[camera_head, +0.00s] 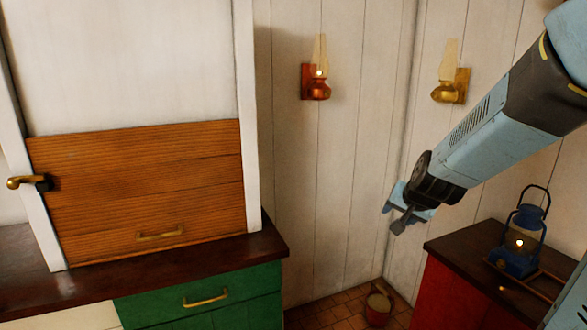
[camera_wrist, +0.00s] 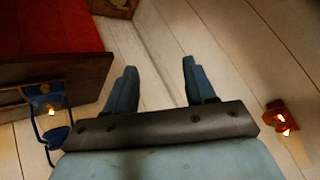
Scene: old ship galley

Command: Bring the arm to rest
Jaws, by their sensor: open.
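My gripper (camera_head: 397,212) is at the end of my light-blue arm, which reaches in from the upper right in the head view. It hangs in the air in front of the white plank walls, left of the red cabinet and above its top. In the wrist view my gripper (camera_wrist: 156,80) shows two blue-grey fingers set well apart. Nothing is between them, only the white wall planks behind.
A dark counter (camera_head: 95,285) with a wooden shutter (camera_head: 140,190) stands left. A red cabinet (camera_head: 445,295) bears a blue lantern (camera_head: 516,255) at right. Wall lamps (camera_head: 317,88) (camera_head: 449,92) hang behind. A bucket (camera_head: 378,306) stands on the tiled floor between the cabinets.

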